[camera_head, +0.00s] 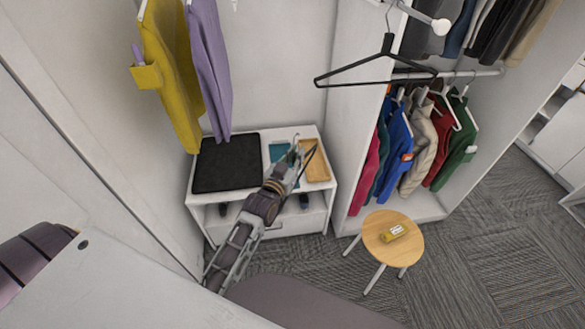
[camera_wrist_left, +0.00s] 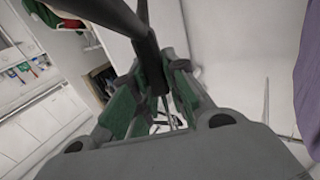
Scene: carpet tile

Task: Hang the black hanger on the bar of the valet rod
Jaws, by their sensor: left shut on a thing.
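My left gripper (camera_head: 294,158) is raised in front of the low bench and shut on the neck of a black hanger. In the left wrist view the black hanger (camera_wrist_left: 146,48) runs between the closed fingers (camera_wrist_left: 160,98), its dark arms spreading towards the top edge. In the head view it shows only as a thin dark line beside the gripper. The valet rod (camera_head: 422,17) is a white bar with a round knob, up and right of my gripper. A second dark, empty hanger (camera_head: 375,82) hangs near its inner end; its hook contact is unclear. My right gripper is out of view.
Yellow (camera_head: 170,70) and purple (camera_head: 208,60) garments hang upper left. The bench (camera_head: 262,207) carries a black mat (camera_head: 227,162) and wooden tray (camera_head: 317,165). Coloured clothes (camera_head: 395,150) fill the wardrobe under a rail.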

